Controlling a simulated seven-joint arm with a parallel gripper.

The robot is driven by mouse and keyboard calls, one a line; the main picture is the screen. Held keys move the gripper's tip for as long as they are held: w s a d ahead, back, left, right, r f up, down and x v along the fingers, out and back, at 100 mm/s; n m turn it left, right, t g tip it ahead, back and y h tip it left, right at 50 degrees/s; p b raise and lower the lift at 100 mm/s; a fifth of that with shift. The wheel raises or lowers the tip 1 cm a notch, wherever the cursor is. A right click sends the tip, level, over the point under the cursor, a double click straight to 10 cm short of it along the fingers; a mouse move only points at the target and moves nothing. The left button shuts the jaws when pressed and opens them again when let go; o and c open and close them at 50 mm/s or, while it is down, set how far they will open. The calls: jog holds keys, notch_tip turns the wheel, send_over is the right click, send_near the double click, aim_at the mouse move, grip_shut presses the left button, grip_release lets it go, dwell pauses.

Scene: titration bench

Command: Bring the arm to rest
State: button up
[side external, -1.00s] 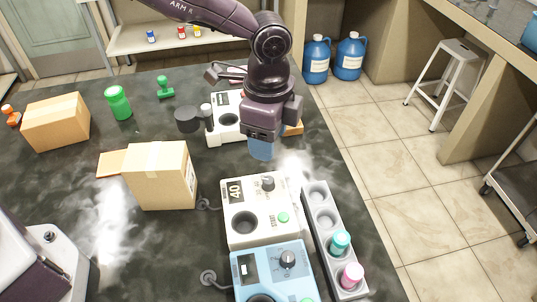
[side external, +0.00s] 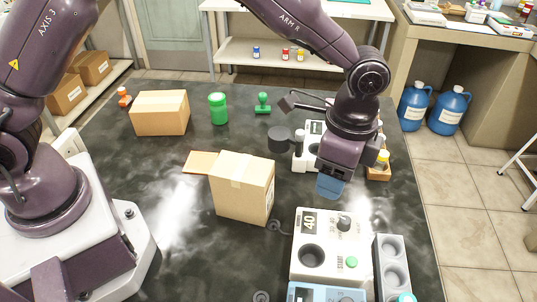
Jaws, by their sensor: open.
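My gripper (side external: 330,186) hangs from my purple arm right of centre, with its blue tips pointing down. Its jaws are open, and I see nothing held in them. It appears above the bench, just behind the white device (side external: 335,275) marked 40 in the picture. The tips look clear of that device. The arm hides part of another white device (side external: 312,152) behind it.
A cardboard box (side external: 240,187) stands left of my gripper. Farther back are another box (side external: 160,112), a green bottle (side external: 218,108) and a green stamp (side external: 262,104). A grey rack (side external: 391,245) stands at the front right. The dark bench (side external: 175,225) has clear room at left.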

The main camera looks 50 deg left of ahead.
jog(key=s+a+r+n+t, duration=0.3)
jog(key=s+a+r+n, duration=0.3)
jog(key=s+a+r, duration=0.3)
jog(key=s+a+r+n+t, duration=0.3)
jog(key=s+a+r+n, duration=0.3)
jog(key=a, duration=0.7)
jog(key=s+r, duration=0.2)
jog(key=s, duration=0.2)
jog(key=shift+a+r+n, duration=0.35)
jog(key=shift+n, duration=0.05)
